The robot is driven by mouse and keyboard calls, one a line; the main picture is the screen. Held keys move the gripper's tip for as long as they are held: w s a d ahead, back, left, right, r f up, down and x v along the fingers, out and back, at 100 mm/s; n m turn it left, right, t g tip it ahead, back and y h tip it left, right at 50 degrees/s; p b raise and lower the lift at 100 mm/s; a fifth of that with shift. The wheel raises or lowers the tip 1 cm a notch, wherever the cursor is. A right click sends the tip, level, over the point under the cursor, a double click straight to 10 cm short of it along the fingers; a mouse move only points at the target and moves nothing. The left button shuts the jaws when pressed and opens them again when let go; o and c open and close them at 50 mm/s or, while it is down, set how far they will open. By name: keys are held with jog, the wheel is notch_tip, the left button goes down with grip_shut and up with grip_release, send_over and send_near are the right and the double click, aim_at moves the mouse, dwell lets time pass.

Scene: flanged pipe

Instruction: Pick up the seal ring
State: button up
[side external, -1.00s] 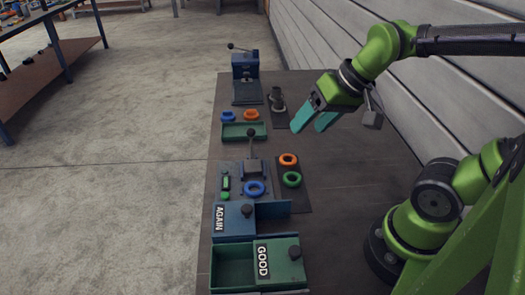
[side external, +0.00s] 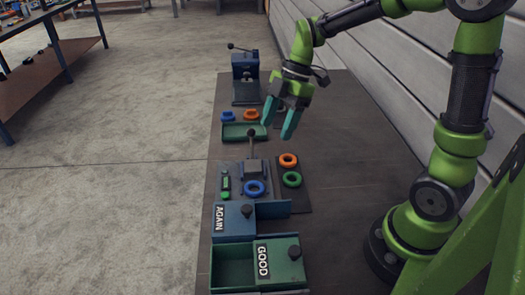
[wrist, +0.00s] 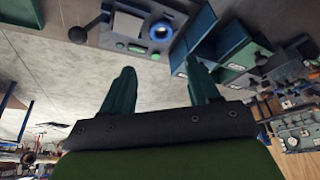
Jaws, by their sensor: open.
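Several rings are in the side view, and I cannot tell which is the seal ring. An orange ring (side external: 288,154) and a green ring (side external: 291,186) lie on a dark mat. A blue ring (side external: 255,197) lies on the grey lever fixture; it seems to show in the wrist view (wrist: 161,31). A smaller blue ring (side external: 228,115) and orange ring (side external: 251,113) are behind the green tray. My gripper (side external: 279,124) is open and empty, teal fingers pointing down, above the table right of the green tray. Its fingers are apart in the wrist view (wrist: 160,70).
A green tray (side external: 238,139) and the lever fixture (side external: 253,170) stand near the gripper. A blue press (side external: 246,75) is at the back. The AGAIN bin (side external: 228,238) and GOOD bin (side external: 232,284) are at the front. The table's right side (side external: 345,130) is clear.

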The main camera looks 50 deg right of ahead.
send_near(255, 187)
jog(key=shift+x, duration=4.05)
jog(key=c, duration=0.8)
jog(key=shift+o, duration=0.2)
notch_tip(255, 187, up, 13)
